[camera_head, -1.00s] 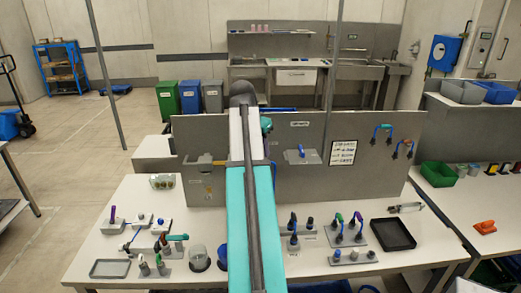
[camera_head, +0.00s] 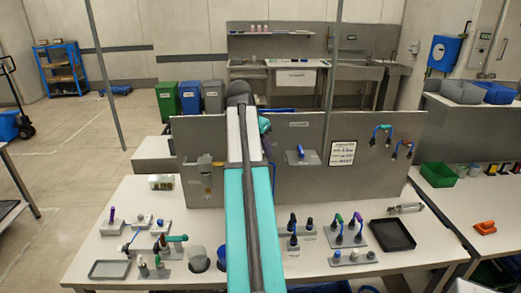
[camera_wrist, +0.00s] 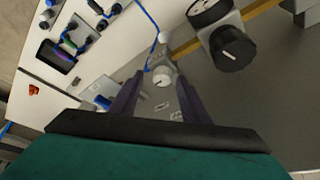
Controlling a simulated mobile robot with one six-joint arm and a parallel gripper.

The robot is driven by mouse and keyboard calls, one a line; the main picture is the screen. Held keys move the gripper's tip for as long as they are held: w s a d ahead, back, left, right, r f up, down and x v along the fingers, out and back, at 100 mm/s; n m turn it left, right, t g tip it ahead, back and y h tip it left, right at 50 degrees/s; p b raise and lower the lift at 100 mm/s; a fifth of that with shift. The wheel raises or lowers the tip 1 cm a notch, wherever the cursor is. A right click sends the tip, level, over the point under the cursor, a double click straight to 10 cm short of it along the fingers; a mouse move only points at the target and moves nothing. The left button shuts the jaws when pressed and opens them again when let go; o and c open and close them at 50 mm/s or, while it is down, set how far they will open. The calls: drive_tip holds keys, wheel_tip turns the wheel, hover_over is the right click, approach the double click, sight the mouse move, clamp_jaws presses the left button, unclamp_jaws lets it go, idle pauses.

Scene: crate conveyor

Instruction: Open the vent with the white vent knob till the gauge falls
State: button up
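In the wrist view a round white knob (camera_wrist: 162,78) with a dark mark sits on a grey fitting on the panel. My gripper (camera_wrist: 160,84) is open, with one dark purple finger on each side of the knob's place in the picture. I cannot tell whether the fingers touch it. A gauge with a dark rim and pale face (camera_wrist: 208,8) is partly cut off at the top edge; its needle cannot be read. In the head view my arm hides the gripper and the knob.
A large black knob (camera_wrist: 232,52) stands out right of the white knob. A blue cable (camera_wrist: 150,25) runs near it. The grey upright panel (camera_head: 380,180) stands behind the white table (camera_head: 330,273), which carries several small fixtures and a black tray (camera_head: 392,247).

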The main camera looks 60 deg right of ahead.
drive_tip(key=shift+w, duration=0.1)
drive_tip(key=shift+b+v, duration=0.35)
drive_tip(key=shift+v, duration=0.5)
drive_tip(key=b+v, duration=0.3)
drive_tip(key=v, duration=0.9)
drive_tip(key=shift+r, duration=0.1)
